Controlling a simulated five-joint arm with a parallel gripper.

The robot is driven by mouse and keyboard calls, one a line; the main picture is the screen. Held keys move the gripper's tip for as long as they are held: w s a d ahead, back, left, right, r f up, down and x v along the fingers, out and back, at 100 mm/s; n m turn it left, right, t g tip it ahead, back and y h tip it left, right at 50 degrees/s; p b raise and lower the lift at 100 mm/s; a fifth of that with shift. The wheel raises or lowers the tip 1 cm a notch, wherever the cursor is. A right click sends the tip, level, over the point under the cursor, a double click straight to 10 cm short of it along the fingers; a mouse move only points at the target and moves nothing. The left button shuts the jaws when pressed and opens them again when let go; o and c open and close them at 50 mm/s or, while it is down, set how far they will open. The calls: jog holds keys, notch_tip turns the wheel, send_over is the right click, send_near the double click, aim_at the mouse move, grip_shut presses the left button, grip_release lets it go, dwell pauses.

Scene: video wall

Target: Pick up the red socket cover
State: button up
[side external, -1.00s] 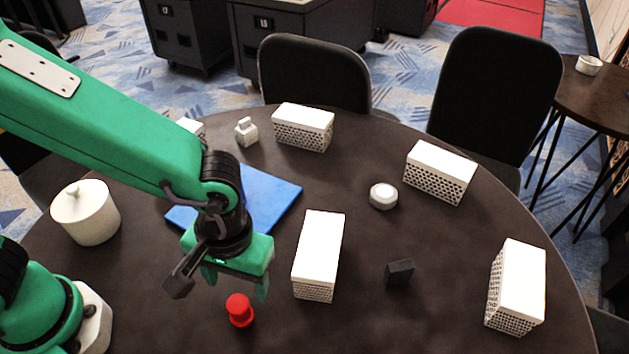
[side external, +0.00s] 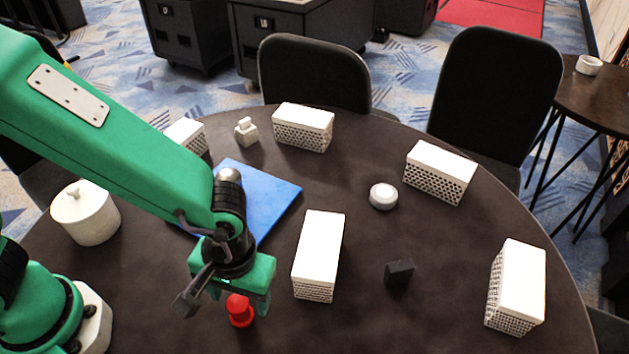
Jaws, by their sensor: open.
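The red socket cover (side external: 240,311) is a small red piece with a wider base and a round top, upright on the dark round table near its front edge. My green gripper (side external: 238,298) points down right over it. Its jaws are open, one finger to the right of the cover and the other side partly hidden behind the dark camera arm. The top of the cover reaches up close to the gripper's underside. I cannot tell whether a finger touches it.
A white perforated box (side external: 318,255) stands just right of my gripper. A blue mat (side external: 268,205) lies behind it, and a white lidded jar (side external: 86,212) stands at left. A small black block (side external: 399,273) and a white round piece (side external: 383,196) lie further right, with clear table between.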

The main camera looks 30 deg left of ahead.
aim_at(239, 304)
jog(key=shift+s+a+f, duration=0.1)
jog(key=shift+f, duration=1)
jog(key=shift+s+a+f, duration=0.1)
jog(key=shift+f, duration=1)
jog(key=shift+c, duration=0.4)
jog(key=c, duration=1)
